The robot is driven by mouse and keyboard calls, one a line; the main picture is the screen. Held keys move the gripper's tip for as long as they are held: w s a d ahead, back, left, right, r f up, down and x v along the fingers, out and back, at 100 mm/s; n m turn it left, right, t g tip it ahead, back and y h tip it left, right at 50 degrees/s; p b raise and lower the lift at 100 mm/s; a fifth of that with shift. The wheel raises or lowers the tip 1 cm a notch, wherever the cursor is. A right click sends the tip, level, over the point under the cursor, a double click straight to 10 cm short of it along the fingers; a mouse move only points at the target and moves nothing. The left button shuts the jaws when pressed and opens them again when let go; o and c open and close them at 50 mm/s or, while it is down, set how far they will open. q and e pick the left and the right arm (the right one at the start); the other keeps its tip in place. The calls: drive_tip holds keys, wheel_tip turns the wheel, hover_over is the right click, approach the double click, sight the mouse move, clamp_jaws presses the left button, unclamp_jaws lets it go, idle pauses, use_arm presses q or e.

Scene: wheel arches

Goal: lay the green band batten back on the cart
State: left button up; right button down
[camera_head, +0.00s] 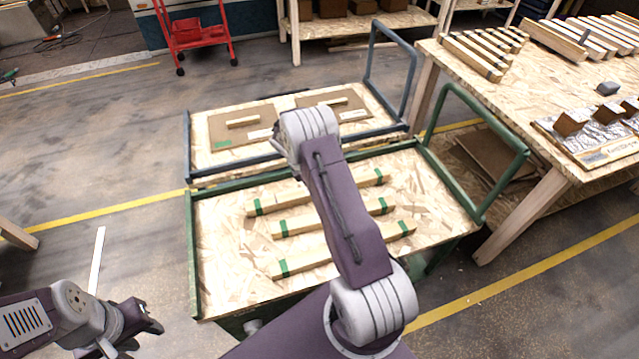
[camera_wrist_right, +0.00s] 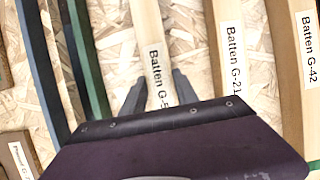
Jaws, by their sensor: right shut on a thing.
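The green cart (camera_head: 216,306) stands in the middle of the head view. Its bed bears three pale battens with green bands: a far one (camera_head: 283,199), a middle one (camera_head: 300,224) and a near one (camera_head: 310,262). My right arm crosses over them and hides my right gripper in that view. In the right wrist view my right gripper (camera_wrist_right: 160,90) is shut on the batten labelled G (camera_wrist_right: 147,25), its number partly covered, nearest the green rail. Whether it touches the bed is unclear. My left gripper (camera_head: 140,326) is open and empty over the floor, lower left.
A blue-grey cart (camera_head: 187,140) with boards on it stands just behind the green cart. A wooden table (camera_head: 500,95) with more battens and blocks is at the right. A red trolley (camera_head: 190,35) stands at the back. The floor to the left is mostly clear.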

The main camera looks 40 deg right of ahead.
drive_tip(key=c, duration=0.9)
unclamp_jaws()
drive_tip(key=shift+o, duration=0.2)
drive_tip(key=p+v, duration=0.2)
drive_tip(key=v, duration=0.7)
drive_tip(key=shift+a+r, duration=0.1)
